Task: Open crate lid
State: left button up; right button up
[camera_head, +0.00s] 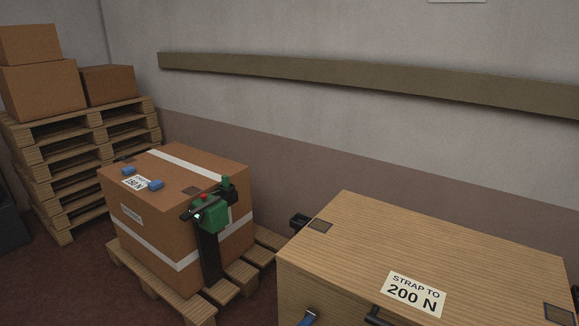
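The wooden crate (450,240) stands at the lower right, cut off by the bottom edge. Its flat top looks shut, with no gap that I can see. A white label on top (413,294) reads "STRAP TO 200 N". A black bar like a handle (376,319) shows at the front edge, partly out of frame. A small blue and dark part (309,318) shows at the bottom; I cannot tell what it is. A black bracket (299,221) sits by the crate's left corner. Neither of my grippers is recognizable in view.
A strapped cardboard box (212,164) stands on a low pallet (168,297) left of the crate, with a green tool (211,213) at its front. Stacked pallets (80,166) with brown boxes stand far left. A wall with a long rail (330,74) closes the back.

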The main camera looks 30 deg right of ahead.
aim_at(411, 268)
jog(key=z, duration=1.9)
